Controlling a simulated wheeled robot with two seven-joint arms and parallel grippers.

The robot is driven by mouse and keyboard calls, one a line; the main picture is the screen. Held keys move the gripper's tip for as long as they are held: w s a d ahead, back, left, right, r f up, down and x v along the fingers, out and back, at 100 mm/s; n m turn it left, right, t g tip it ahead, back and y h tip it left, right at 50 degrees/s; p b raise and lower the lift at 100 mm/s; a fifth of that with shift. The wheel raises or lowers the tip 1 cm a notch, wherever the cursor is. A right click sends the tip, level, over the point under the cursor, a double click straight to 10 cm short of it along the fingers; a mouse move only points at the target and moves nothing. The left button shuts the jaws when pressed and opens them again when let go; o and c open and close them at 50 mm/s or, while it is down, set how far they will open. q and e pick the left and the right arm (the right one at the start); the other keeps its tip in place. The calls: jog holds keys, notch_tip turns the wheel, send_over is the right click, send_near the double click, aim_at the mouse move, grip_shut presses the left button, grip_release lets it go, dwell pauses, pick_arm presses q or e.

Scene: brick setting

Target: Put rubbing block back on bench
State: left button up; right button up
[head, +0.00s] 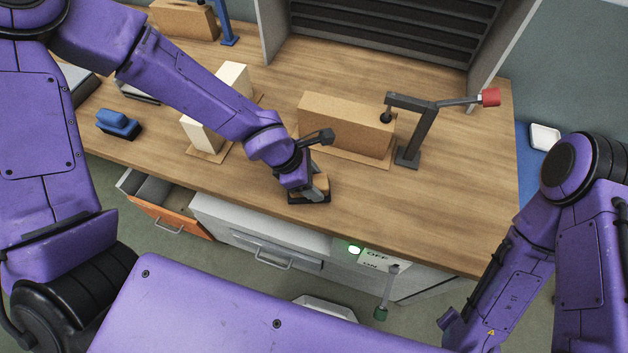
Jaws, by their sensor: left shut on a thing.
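The rubbing block (322,184), tan on top with a dark base, is at the front edge of the wooden bench (400,215), right of the middle of the front. My left gripper (308,183) reaches down over it from the left and is shut on it. The gripper hides part of the block. The block's base is at or just above the bench top; I cannot tell whether it touches. My right arm is at the right side of the view, beside the bench, and its gripper does not show.
A brown brick (345,124) and pale bricks (203,133) stand on boards behind. A dark stand with a red-ended arm (425,125) rises at right. A blue block (118,123) lies at left. An orange-fronted drawer (172,215) is open below. The bench's right front is clear.

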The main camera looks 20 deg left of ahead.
pick_arm(q)
jog(key=o, duration=1.3)
jog(key=shift+o, duration=0.4)
jog(key=shift+w+f, duration=0.1)
jog(key=p+v, duration=0.3)
jog(key=v, duration=0.9)
